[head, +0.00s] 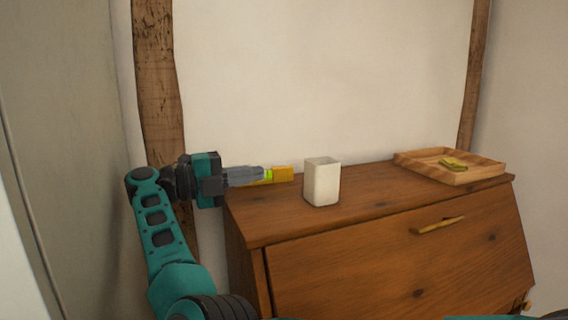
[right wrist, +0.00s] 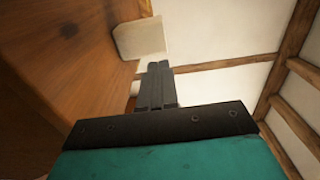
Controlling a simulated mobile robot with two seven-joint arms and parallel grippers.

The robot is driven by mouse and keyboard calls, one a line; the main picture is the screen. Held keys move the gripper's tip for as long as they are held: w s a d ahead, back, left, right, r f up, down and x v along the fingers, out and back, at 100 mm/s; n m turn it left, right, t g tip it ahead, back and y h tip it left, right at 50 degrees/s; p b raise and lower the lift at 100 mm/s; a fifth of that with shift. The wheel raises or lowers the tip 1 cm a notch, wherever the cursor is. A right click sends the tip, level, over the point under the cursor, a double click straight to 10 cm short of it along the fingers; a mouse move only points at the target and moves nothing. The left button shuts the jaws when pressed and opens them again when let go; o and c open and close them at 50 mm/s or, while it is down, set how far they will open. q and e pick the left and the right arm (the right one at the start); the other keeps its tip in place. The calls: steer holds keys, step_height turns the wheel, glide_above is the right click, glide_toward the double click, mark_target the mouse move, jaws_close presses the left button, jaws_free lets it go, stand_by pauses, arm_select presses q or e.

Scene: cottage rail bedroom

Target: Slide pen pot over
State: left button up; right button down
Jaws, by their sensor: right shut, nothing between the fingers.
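The pen pot (head: 321,183) is a white, square-sided, open-topped cup. It stands upright on the brown wooden cabinet top (head: 370,194), left of its middle. It shows at the upper left of the right wrist view (right wrist: 136,38).
A shallow wooden tray (head: 462,176) with a crumpled yellow-green item (head: 453,164) stands at the right end. The top between pot and tray is clear. The wall runs behind.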

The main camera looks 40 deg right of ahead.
steer(key=p, duration=0.1)
glide_toward(334, 161)
steer(key=shift+w+f, duration=0.1)
arm_select(q)
steer(key=shift+s+r, duration=0.25)
steer(key=shift+r, duration=0.3)
arm_select(e)
steer(key=shift+d, duration=0.45)
steer(key=shift+d, duration=0.35)
steer(key=x, duration=0.7)
steer(key=shift+s+d+p, duration=0.2)
steer(key=shift+s+p, duration=0.2)
steer(key=shift+s, duration=0.05)
steer(key=x, duration=2.2)
steer(key=shift+w+d+f, duration=0.15)
steer(key=shift+w, duration=0.15)
arm_select(q)
steer(key=shift+s+a, duration=0.55)
steer(key=shift+a, duration=0.1)
